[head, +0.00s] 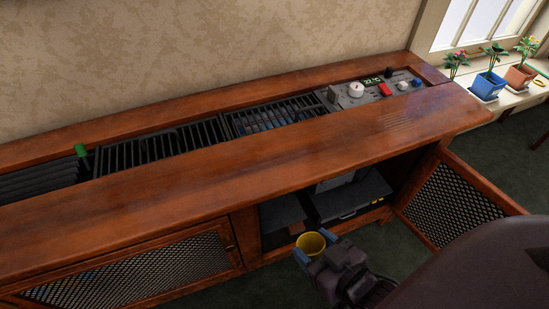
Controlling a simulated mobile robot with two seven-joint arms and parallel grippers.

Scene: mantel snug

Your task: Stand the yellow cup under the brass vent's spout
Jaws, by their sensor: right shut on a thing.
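The yellow cup (310,243) is upright in front of the cabinet's open compartment, with its open top showing. My right gripper (314,247) is shut on it, with a blue-tipped finger on either side of the cup. The cup's lower part is hidden by the gripper. I cannot make out the brass vent or its spout; the cabinet top hides the upper part of the compartment. My left gripper is not in view.
The wooden cabinet (220,203) has its right mesh door (450,197) swung open and its left mesh door (130,277) shut. A grey box (350,195) sits inside the open compartment. Grilles and a control panel (372,92) lie in the top. Potted plants stand on the sill.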

